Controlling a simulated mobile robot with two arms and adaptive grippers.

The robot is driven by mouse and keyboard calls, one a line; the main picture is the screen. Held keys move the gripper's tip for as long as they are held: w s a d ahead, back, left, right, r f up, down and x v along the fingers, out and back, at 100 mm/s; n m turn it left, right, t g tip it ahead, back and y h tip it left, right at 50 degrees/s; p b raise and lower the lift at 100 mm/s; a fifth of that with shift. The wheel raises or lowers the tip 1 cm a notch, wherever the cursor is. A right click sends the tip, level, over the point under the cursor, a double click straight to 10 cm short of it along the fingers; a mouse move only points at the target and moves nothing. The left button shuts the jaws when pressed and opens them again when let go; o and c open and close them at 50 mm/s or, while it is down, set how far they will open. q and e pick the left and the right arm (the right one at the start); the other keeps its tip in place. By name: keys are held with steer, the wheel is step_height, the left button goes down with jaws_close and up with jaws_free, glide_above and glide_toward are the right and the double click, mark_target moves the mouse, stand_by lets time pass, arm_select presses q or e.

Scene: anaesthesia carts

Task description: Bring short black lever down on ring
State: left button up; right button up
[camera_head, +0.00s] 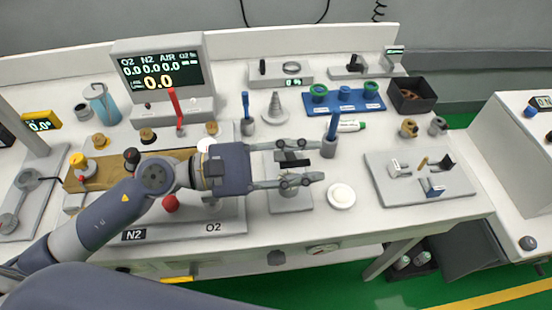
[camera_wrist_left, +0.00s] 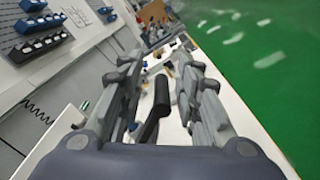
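My left gripper (camera_head: 320,160) reaches in from the left over a grey plate (camera_head: 290,202) on the bench. Its two fingers are spread apart. A short black lever (camera_head: 292,158) shows between the fingers. In the left wrist view, the black lever (camera_wrist_left: 156,108) stands tilted between the open fingers (camera_wrist_left: 158,70), with gaps at its sides. The fingers partly hide the plate, and I cannot make out a ring under the lever. A light metal ring (camera_head: 291,68) shows on a grey block at the back of the bench. My right gripper is not in view.
A holder with a blue stick (camera_head: 330,146) stands close by the fingertips. A round white dish (camera_head: 341,196) lies to the right of the plate. A grey board with small levers (camera_head: 420,190) is farther right. A red-handled lever (camera_head: 176,108) rises behind my arm.

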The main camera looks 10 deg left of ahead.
arm_select(q)
steer(key=v, duration=1.2)
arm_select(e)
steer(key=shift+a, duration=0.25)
arm_select(q)
steer(key=shift+c, duration=0.2)
